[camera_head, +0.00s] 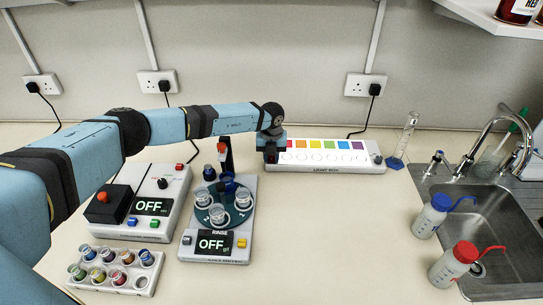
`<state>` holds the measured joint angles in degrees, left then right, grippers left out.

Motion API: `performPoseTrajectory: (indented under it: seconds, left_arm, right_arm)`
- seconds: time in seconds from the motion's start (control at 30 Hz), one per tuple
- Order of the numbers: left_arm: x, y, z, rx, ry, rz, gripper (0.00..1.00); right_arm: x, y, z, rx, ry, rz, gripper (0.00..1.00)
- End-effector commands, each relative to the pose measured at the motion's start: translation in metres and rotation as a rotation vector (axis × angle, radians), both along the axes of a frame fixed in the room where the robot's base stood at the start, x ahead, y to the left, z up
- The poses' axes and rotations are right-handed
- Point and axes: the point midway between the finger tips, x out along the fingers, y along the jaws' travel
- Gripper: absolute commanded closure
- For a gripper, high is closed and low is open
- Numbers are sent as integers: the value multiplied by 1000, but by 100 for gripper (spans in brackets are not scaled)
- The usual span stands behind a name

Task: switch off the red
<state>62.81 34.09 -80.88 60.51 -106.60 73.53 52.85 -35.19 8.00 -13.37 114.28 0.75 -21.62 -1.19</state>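The white light box (325,168) stands at the back of the bench, with a row of coloured patches above round marks. The patches run from red at the left to purple (372,145) at the right. My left arm reaches across from the left. Its gripper (270,153) is at the left end of the light box, pointing down and covering that end. Its fingers are too small and dark to tell whether they are open or shut, or whether they touch the box. My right gripper is not in view.
A machine (160,184) with a red knob and a display reading OFF stands at left. The RINSE device (219,257), also reading OFF, holds several cups. A vial rack (142,281) is in front. Two bottles (432,215) (453,262) stand by the sink (503,225). The middle bench is clear.

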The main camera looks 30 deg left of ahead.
Motion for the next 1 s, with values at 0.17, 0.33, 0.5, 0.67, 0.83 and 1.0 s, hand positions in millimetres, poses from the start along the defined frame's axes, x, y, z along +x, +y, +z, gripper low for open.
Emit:
performPoseTrajectory:
  seconds: [0.17,0.33,0.5,0.67,0.83,1.0]
  left_arm:
    - [1,1,-1,-4,13,2,98]
    - [5,2,-3,-63,134,4,98]
    - [7,3,1,-108,222,2,98]
    - [6,3,4,-113,234,0,98]
    - [6,3,4,-113,233,0,70]
    - [6,3,4,-112,232,0,49]
  right_arm:
    - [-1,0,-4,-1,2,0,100]
    - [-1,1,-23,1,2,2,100]
    - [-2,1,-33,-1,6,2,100]
    - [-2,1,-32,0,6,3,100]
    - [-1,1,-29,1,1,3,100]
    - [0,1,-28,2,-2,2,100]
